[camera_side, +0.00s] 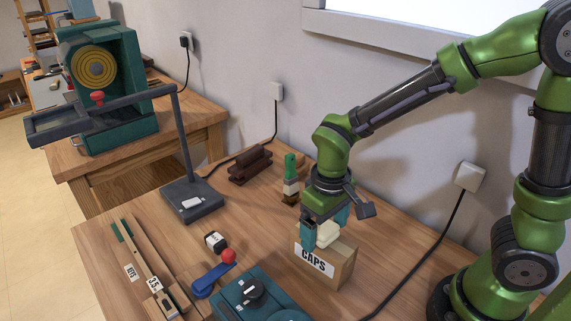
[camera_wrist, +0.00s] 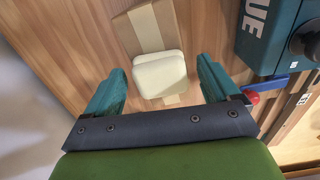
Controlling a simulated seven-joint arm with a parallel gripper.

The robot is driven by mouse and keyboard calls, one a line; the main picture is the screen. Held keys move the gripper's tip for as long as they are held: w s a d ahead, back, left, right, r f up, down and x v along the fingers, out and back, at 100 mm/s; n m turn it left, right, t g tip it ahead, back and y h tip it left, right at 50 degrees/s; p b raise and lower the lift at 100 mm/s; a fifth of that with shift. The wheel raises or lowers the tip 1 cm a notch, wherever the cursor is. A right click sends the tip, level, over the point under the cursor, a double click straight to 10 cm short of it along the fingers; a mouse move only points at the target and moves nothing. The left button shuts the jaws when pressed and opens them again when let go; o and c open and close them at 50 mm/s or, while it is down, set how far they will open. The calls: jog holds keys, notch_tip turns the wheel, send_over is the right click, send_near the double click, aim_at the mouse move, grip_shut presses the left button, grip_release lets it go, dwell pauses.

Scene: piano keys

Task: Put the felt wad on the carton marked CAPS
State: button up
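The cream felt wad (camera_side: 328,234) is on top of the cardboard carton marked CAPS (camera_side: 342,269) in the side view. In the wrist view my gripper (camera_wrist: 160,90) is open, with a clear gap between each finger and the wad.
A teal machine with a black knob (camera_side: 252,290) and a blue lever with a red ball (camera_side: 213,278) stand left of the carton. A green-handled brush (camera_side: 290,178) and a brown rail piece (camera_side: 250,166) lie behind. A dark stand (camera_side: 190,203) is farther left.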

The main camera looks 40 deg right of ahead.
aim_at(325, 226)
notch_tip(325, 226, up, 12)
jog(key=s+d+r+m+t+y, duration=0.2)
jog(key=s+d+m+t, duration=0.2)
jog(key=s+d+t, duration=0.2)
jog(key=shift+d+r+t, duration=0.3)
jog(key=shift+d+t, duration=0.3)
jog(key=shift+d, duration=0.3)
